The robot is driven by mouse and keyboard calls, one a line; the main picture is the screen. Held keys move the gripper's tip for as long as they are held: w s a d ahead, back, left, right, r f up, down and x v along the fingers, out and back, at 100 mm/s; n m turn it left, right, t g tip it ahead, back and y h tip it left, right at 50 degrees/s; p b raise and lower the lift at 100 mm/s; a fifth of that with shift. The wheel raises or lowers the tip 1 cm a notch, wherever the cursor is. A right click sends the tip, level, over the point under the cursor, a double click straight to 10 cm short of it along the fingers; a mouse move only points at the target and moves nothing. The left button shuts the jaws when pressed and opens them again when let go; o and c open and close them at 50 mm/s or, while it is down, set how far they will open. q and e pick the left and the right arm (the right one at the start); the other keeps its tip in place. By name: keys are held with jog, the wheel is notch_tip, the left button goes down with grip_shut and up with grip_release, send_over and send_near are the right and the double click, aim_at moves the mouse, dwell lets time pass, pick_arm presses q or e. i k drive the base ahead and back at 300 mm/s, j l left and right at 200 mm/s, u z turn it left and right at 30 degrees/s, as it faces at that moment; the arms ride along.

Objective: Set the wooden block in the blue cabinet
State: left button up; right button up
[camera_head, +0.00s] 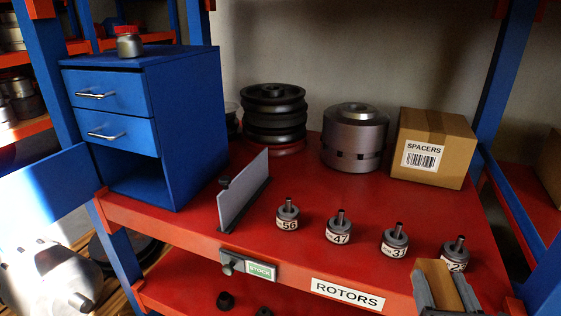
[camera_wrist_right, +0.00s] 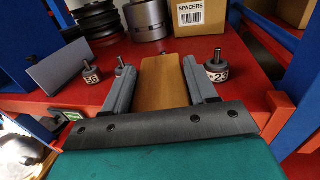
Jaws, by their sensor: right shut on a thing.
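The wooden block (camera_head: 438,283) is a brown slab at the lower right of the head view, between the two fingers of my right gripper (camera_head: 442,274). In the right wrist view the block (camera_wrist_right: 163,84) points away from the palm, with a grey finger on each side. My right gripper is shut on it, near the front right of the red shelf. The blue cabinet (camera_head: 205,113) stands at the shelf's left end. It has two closed drawers (camera_head: 118,137) above an open lower compartment (camera_head: 138,179). A blue door panel (camera_head: 45,194) is swung out to the left. My left gripper is not in view.
Several numbered rotors (camera_head: 338,227) stand in a row along the front of the red shelf (camera_head: 300,180). A grey upright plate (camera_head: 243,190) stands between them and the cabinet. A black pulley (camera_head: 273,118), a metal cylinder (camera_head: 354,138) and a spacers box (camera_head: 432,148) stand behind. A red-lidded jar (camera_head: 130,42) tops the cabinet.

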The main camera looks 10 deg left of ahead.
aim_at(160, 185)
jog(key=i+j+u, duration=0.1)
jog(key=j, duration=0.75)
jog(key=i+j+u, duration=0.15)
jog(key=j, duration=0.25)
jog(key=i+j, duration=0.15)
jog(key=j, duration=0.3)
jog(key=i+j+u, duration=0.15)
jog(key=j, duration=0.25)
jog(key=j+u, duration=0.1)
jog(key=j, duration=0.3)
jog(key=i+j, duration=0.2)
jog(key=j, duration=0.15)
jog(key=i+j+u, duration=0.15)
jog(key=j, duration=0.25)
